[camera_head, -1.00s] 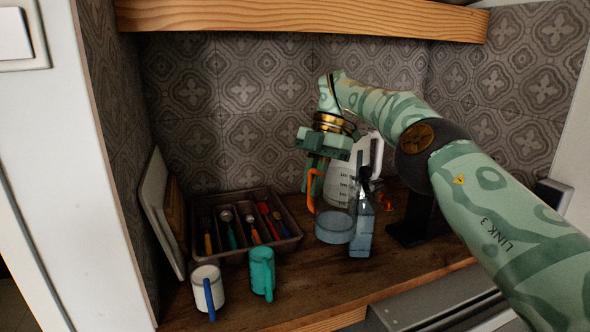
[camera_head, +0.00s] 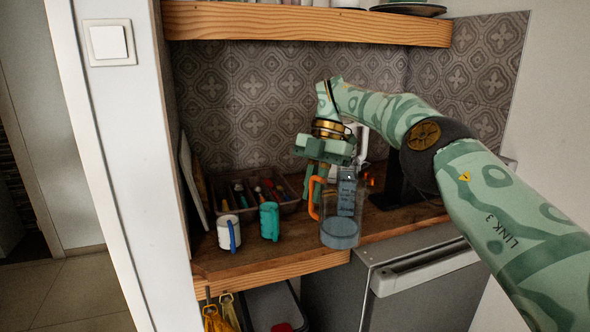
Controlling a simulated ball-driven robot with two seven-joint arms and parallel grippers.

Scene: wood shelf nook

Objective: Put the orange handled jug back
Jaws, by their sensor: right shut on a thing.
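The clear jug (camera_head: 339,233) with an orange handle (camera_head: 314,197) hangs roughly upright near the counter's front edge. My right gripper (camera_head: 313,178) is shut on the orange handle, its fingers pointing down. I cannot tell whether the jug's base touches the counter. A bluish bottle (camera_head: 347,192) shows through and behind the jug. My left gripper is not in view.
A white mug (camera_head: 226,234) and a teal mug (camera_head: 268,221) stand left of the jug. Behind them is a utensil tray (camera_head: 290,207). A wooden shelf (camera_head: 300,23) runs above. A dark stand (camera_head: 395,187) is to the right, and an appliance (camera_head: 420,290) sits below the counter.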

